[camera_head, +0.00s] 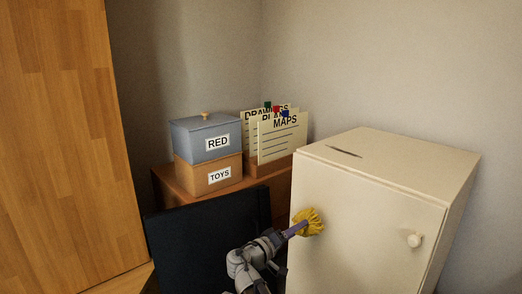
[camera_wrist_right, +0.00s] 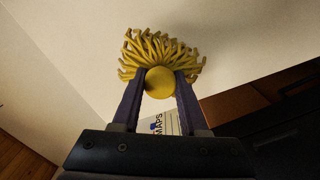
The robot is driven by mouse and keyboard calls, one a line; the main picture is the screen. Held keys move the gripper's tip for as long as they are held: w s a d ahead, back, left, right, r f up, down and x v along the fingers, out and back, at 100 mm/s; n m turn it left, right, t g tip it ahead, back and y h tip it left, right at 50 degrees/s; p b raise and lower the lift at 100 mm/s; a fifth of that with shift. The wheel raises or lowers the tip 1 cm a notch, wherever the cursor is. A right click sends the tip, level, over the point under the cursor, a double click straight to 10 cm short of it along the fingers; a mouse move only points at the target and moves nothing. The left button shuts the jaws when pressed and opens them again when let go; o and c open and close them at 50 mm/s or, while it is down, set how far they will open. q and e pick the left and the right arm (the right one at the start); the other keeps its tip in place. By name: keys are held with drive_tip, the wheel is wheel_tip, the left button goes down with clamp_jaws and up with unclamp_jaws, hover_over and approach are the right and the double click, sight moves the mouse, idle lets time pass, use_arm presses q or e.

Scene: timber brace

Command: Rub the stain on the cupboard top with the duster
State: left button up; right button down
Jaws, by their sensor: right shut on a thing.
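The cream cupboard (camera_head: 360,215) stands at the right of the head view. My right gripper (camera_head: 299,229) is in front of the cupboard's door, below the level of the top. It is shut on the yellow duster (camera_head: 312,221). In the right wrist view the duster's yellow fringe (camera_wrist_right: 160,50) spreads beyond the fingertips, and its round yellow end (camera_wrist_right: 160,82) sits between the two fingers (camera_wrist_right: 158,90). The duster is apart from the stain. I cannot tell whether it touches the door. My left gripper is not in view.
A white knob (camera_head: 415,240) sticks out from the cupboard door. A brown unit (camera_head: 262,186) to the left bears a blue RED box (camera_head: 190,145) on a TOYS box (camera_head: 190,178), and upright cards (camera_head: 283,140). A dark panel (camera_head: 200,240) stands before it. Wooden boards (camera_head: 60,140) fill the left.

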drive_tip(key=shift+s+d, duration=0.4)
drive_tip(key=shift+d, duration=0.05)
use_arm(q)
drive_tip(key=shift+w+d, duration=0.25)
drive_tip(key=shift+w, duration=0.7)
use_arm(e)
drive_tip(key=shift+w, duration=0.15)
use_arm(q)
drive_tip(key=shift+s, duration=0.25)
use_arm(e)
drive_tip(key=shift+w+a, duration=0.1)
drive_tip(key=shift+w, duration=0.2)
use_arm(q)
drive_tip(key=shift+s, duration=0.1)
use_arm(e)
drive_tip(key=shift+w, duration=0.1)
